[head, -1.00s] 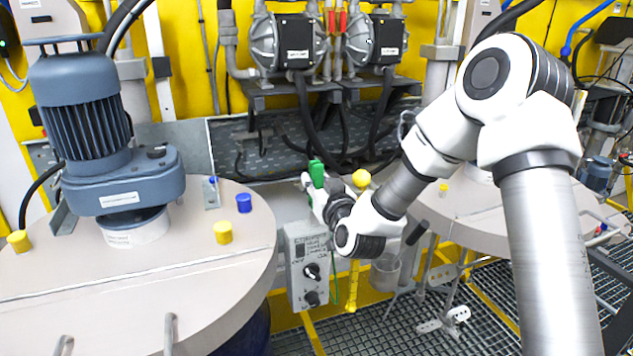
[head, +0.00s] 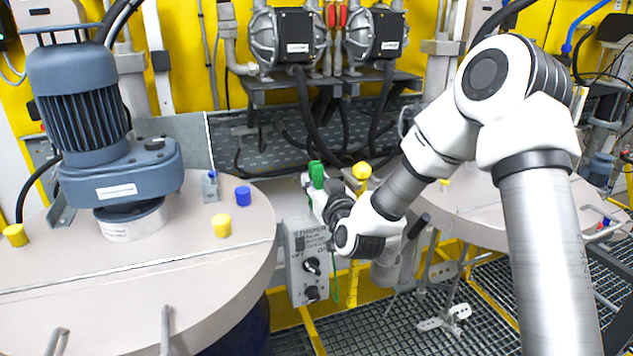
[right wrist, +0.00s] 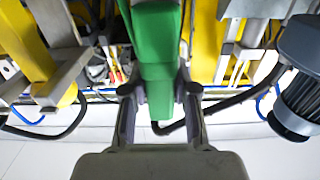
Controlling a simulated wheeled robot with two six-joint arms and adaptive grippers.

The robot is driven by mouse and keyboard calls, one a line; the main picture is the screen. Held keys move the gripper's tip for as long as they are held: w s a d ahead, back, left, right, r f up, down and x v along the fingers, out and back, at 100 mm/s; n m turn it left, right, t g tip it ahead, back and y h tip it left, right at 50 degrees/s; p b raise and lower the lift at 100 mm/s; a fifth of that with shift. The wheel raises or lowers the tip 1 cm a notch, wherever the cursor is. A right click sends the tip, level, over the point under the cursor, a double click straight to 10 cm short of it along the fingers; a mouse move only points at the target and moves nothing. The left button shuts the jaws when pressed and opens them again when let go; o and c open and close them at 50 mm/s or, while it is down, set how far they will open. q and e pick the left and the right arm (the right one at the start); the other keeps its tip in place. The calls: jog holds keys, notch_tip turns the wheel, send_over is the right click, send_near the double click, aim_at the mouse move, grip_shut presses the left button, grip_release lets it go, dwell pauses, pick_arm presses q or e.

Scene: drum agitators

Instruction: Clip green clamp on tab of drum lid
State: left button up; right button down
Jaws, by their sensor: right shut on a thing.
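The green clamp (head: 317,174) is held upright in my right gripper (head: 316,191), in the middle of the head view. In the right wrist view the clamp (right wrist: 157,45) stands between the two fingers (right wrist: 160,92), which are shut on it. The left drum lid (head: 150,265) is a wide beige disc. A small grey metal tab (head: 210,189) stands up near its back right rim. The clamp is to the right of the tab, beyond the lid's edge and apart from it. My left gripper is not in view.
A blue-grey agitator motor (head: 85,110) stands on the left lid. Blue (head: 243,196) and yellow (head: 221,225) caps sit near the tab. A grey switch box (head: 310,265) hangs below my right gripper. Pumps (head: 283,42) stand on a shelf behind. Another drum lid (head: 470,210) is at right.

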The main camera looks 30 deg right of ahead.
jog(key=shift+f, duration=0.15)
jog(key=shift+f+b, duration=0.85)
jog(key=c, duration=0.8)
grip_release()
